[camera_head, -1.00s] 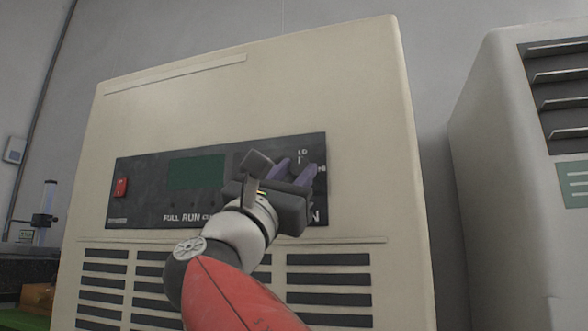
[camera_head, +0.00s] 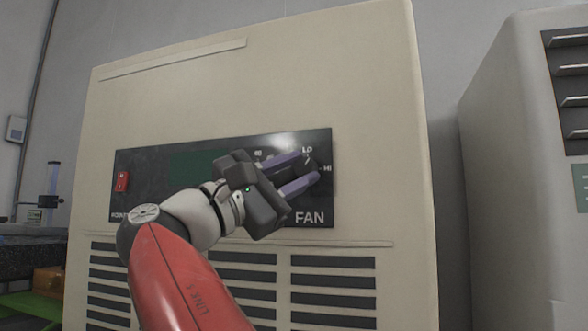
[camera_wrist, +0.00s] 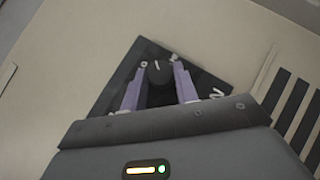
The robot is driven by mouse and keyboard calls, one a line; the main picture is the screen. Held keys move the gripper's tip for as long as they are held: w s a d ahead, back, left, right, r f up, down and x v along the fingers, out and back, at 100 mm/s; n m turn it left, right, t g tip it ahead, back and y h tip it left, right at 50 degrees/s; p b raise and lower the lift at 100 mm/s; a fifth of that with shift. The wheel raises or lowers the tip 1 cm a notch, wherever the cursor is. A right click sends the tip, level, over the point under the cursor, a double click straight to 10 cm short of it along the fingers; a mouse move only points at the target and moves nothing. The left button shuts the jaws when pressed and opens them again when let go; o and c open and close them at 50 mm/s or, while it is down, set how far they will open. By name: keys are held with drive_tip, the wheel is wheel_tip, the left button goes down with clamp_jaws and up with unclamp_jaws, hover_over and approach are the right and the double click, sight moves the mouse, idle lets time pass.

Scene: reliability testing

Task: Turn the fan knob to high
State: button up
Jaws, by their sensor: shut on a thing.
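The black fan knob (camera_head: 311,165) is at the right end of the dark control panel (camera_head: 150,160), with LO printed above it and HI to its right. In the wrist view the round knob (camera_wrist: 158,74) shows a short white mark on its face. My gripper (camera_head: 309,166) has its two purple fingers on either side of the knob, shut on it. The fingers also flank it in the wrist view (camera_wrist: 159,68). They hide part of the knob's rim in the head view. I cannot tell exactly which label the mark points at.
The panel sits on a large beige cabinet (camera_head: 250,90) with vent slots (camera_head: 333,280) below. A red switch (camera_head: 121,181) is at the panel's left end. A second pale cabinet (camera_head: 510,150) with louvres stands to the right, across a narrow gap.

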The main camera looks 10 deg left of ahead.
idle(0.4)
drive_tip(key=o, duration=1)
drive_tip(key=shift+c, duration=0.2)
drive_tip(key=b+v, duration=0.1)
drive_tip(key=v, duration=0.7)
drive_tip(key=shift+w, duration=0.1)
